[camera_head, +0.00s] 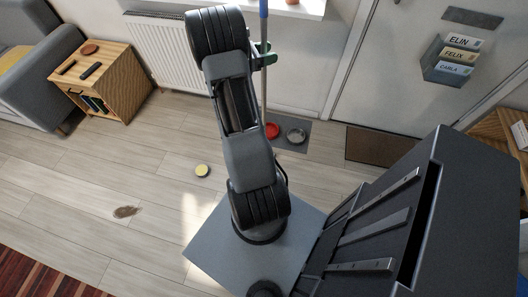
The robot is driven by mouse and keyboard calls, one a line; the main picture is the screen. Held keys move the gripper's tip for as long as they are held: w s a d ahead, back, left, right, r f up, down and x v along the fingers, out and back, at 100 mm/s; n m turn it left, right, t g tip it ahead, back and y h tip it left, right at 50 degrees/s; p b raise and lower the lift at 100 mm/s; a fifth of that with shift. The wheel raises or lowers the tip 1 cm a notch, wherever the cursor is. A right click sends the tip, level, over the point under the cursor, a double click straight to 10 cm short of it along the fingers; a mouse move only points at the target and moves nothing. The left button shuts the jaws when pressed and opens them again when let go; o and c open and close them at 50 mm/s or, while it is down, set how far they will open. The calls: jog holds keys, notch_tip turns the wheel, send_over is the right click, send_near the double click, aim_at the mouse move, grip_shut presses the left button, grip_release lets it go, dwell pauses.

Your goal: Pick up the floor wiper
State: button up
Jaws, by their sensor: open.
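The floor wiper (264,88) stands upright near the back wall, right of my raised arm. Its thin grey pole has a blue upper part that runs out of the top of the picture. Its lower end and head are hidden behind my arm. My gripper (264,54) shows only in part, as a small green and dark piece beside my arm's upper link. It is open and overlaps the pole in the picture. I cannot tell whether it touches the pole or is around it.
A white radiator (169,52) and wooden cabinet (105,82) stand back left. A grey mat (292,147) holds a red bowl (272,130) and a metal bowl (296,135). A yellow round object (202,171) and brown stain (126,212) are on the otherwise clear left floor.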

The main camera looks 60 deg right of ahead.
jog(key=shift+s+d, duration=0.15)
jog(key=shift+c, duration=0.3)
jog(key=c, duration=1)
jog(key=shift+o, duration=0.2)
jog(key=shift+r, duration=0.1)
